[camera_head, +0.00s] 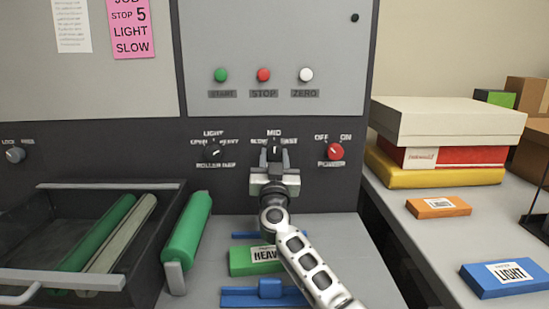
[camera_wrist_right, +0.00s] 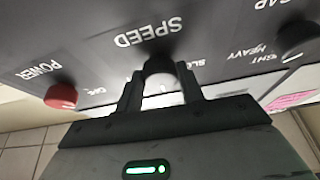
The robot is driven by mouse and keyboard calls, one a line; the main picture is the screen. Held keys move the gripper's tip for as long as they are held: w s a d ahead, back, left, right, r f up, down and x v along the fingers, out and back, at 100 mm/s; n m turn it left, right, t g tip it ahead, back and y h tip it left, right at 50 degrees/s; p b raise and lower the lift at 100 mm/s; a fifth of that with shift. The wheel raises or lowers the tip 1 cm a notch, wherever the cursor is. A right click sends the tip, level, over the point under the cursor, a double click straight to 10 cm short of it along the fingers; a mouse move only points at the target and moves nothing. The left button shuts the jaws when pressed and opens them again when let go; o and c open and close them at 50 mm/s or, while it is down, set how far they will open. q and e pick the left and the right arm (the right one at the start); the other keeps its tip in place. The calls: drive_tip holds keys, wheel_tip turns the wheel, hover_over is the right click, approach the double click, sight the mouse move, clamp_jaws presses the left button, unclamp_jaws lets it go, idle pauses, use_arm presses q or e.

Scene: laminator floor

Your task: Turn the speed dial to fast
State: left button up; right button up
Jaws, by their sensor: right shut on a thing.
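The speed dial (camera_head: 274,149) is a dark knob on the black panel, with MID above it, SLOW to its left and FAST to its right. My right gripper (camera_head: 274,174) is at the dial, its fingers one on each side and shut on it. The right wrist view shows the dial (camera_wrist_right: 160,70) between the fingertips (camera_wrist_right: 160,84), under the upside-down word SPEED. The gripper covers much of the dial, and I cannot read its pointer for certain. My left gripper is not in view.
The red power knob (camera_head: 335,151) is close to the right of the dial, the roller gap knob (camera_head: 214,152) to its left. Green, red and white buttons are above. Below lie a green HEAVY pack (camera_head: 243,262), blue guides and a green roller (camera_head: 187,229) beside a dark tray (camera_head: 45,211).

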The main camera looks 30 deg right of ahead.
drive_tip(key=m+g+h+p, duration=0.1)
drive_tip(key=m, duration=0.1)
drive_tip(key=m+g+p, duration=0.1)
drive_tip(key=m, duration=0.2)
drive_tip(key=shift+w+a+r+h, duration=0.1)
drive_tip(key=shift+a+h, duration=0.1)
drive_tip(key=shift+h, duration=0.2)
drive_tip(key=m+g+h+p, duration=0.1)
drive_tip(key=m, duration=0.3)
drive_tip(key=shift+a+g, duration=0.1)
drive_tip(key=shift+g, duration=0.3)
drive_tip(key=m+g+p, duration=0.1)
drive_tip(key=m, duration=0.3)
drive_tip(key=shift+g+p, duration=0.3)
drive_tip(key=shift+p, duration=0.05)
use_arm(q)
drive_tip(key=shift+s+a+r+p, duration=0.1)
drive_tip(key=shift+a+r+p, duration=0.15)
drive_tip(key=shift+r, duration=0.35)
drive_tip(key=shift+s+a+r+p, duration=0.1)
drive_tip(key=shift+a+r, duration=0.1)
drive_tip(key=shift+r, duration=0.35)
use_arm(e)
drive_tip(key=shift+m+g, duration=0.4)
drive_tip(key=shift+m, duration=0.7)
drive_tip(key=o, duration=1)
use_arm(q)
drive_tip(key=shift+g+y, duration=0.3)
use_arm(e)
drive_tip(key=shift+a, duration=0.1)
